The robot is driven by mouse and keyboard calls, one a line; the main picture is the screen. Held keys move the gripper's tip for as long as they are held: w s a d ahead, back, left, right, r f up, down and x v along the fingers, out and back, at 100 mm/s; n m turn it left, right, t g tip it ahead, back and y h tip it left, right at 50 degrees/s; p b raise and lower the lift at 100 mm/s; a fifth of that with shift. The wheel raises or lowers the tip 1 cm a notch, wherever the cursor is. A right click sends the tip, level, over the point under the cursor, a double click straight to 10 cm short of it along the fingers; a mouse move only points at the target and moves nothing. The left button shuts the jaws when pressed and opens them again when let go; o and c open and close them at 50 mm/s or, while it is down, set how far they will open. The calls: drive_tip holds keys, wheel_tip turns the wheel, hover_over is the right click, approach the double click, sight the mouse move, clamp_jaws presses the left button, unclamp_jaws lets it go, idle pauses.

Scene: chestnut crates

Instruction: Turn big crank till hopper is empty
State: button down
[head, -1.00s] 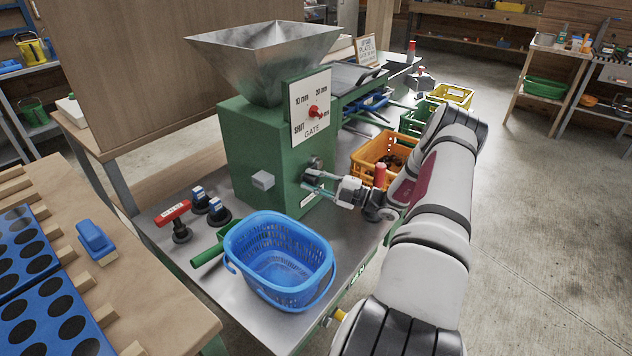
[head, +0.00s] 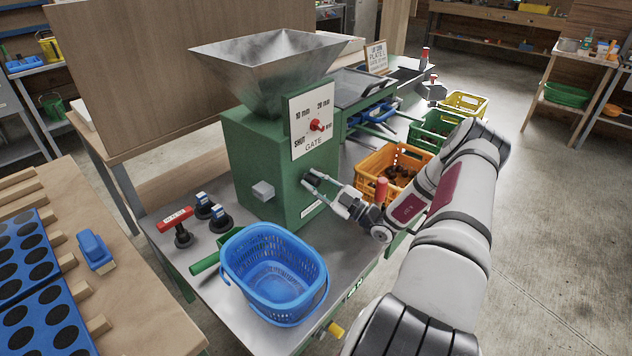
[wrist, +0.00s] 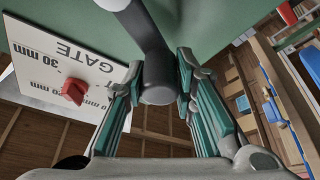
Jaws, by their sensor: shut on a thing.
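The green mill (head: 265,165) stands on the metal bench with a grey metal hopper (head: 265,70) on top. I see the hopper's upper inner walls bare; its bottom is hidden. The dark crank (head: 312,177) is on the mill's front below the gate plate (head: 311,115), and its arm reaches to the lower right. My gripper (head: 342,198) is at the crank's outer end. In the wrist view, my gripper (wrist: 160,92) has its green-padded fingers on both sides of the crank's dark handle (wrist: 158,82), shut on it.
A blue basket (head: 272,275) stands on the bench in front of the mill. An orange crate (head: 372,165) with brown chestnuts is just behind my gripper, with green (head: 437,124) and yellow (head: 463,104) crates beyond. A red-handled tool (head: 176,222) and two blue-topped ones stand left.

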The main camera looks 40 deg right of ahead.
drive_tip(key=shift+d+r, duration=0.1)
drive_tip(key=c, duration=1.3)
unclamp_jaws()
drive_tip(key=shift+s, duration=0.1)
drive_tip(key=v, duration=1.1)
drive_tip(key=shift+s, duration=0.4)
